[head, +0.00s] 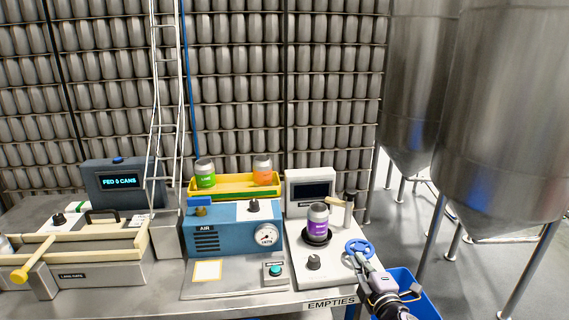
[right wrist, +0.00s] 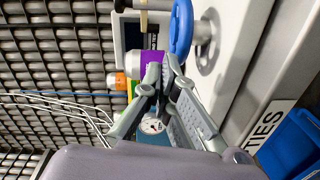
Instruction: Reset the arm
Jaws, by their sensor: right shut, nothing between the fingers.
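My right gripper (head: 364,268) comes in from the lower right in the head view, by the front right edge of the bench. In the right wrist view its fingers (right wrist: 164,72) are shut with nothing between them. A purple-labelled can (head: 317,224) stands upright on the dark round plate of the white seamer (head: 303,259). The can also shows beyond the fingers in the right wrist view (right wrist: 138,63). A blue handwheel (head: 360,247) is beside the gripper, close behind its fingertips; I cannot tell whether they touch. My left gripper is not in view.
A blue bin (head: 415,297) stands below the bench's right end, near the EMPTIES label (head: 331,303). A blue AIR box (head: 225,236) with a gauge stands left of the seamer. A yellow tray (head: 235,187) holds green and orange cans. Steel tanks (head: 505,110) stand at right.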

